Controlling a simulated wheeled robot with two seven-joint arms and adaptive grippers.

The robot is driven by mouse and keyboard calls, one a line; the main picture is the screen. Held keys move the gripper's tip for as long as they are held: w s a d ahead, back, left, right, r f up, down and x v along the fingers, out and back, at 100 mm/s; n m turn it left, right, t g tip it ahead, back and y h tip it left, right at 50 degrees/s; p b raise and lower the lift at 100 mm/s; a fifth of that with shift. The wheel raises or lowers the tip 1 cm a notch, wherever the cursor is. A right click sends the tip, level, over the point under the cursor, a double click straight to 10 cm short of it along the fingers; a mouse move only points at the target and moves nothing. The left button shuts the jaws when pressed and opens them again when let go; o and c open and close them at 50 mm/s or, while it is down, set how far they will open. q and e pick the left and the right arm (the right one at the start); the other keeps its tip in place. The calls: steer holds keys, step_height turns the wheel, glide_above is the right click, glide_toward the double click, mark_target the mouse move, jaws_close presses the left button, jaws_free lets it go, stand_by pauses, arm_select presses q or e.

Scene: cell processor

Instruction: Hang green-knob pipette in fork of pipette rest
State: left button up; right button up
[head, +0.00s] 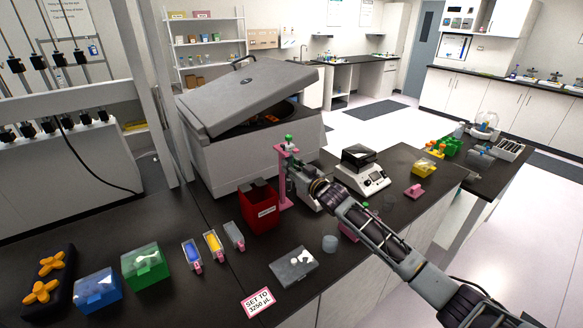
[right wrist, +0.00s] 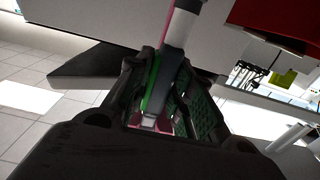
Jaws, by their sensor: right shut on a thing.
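The pink pipette rest (head: 284,190) stands upright on the dark bench, just right of the red bin. A green knob (head: 288,138) shows at its top; it belongs to the pipette. My right gripper (head: 291,172) reaches in from the right, close beside the rest, and is shut on the pipette. In the right wrist view the pipette (right wrist: 179,32) runs between the fingers as a pale and dark shaft, with some green beside it. Pink of the rest shows behind. The gripper hides much of the pipette, so I cannot tell whether it sits in the fork. My left gripper is out of view.
The red bin (head: 257,212) stands close left of the rest, with a large grey lidded machine (head: 246,150) behind. A white scale (head: 362,178) is to the right. A grey box (head: 294,268), small tubs and a green box (head: 146,268) occupy the front bench.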

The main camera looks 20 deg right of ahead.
steer(key=shift+f, duration=0.35)
stand_by(1.0)
steer(key=o, duration=0.7)
steer(key=shift+r, duration=0.1)
steer(key=shift+s+d, duration=0.1)
steer(key=shift+s, duration=0.05)
steer(key=v, duration=1.1)
steer(key=shift+s, duration=0.35)
steer(key=shift+d, duration=0.1)
stand_by(0.7)
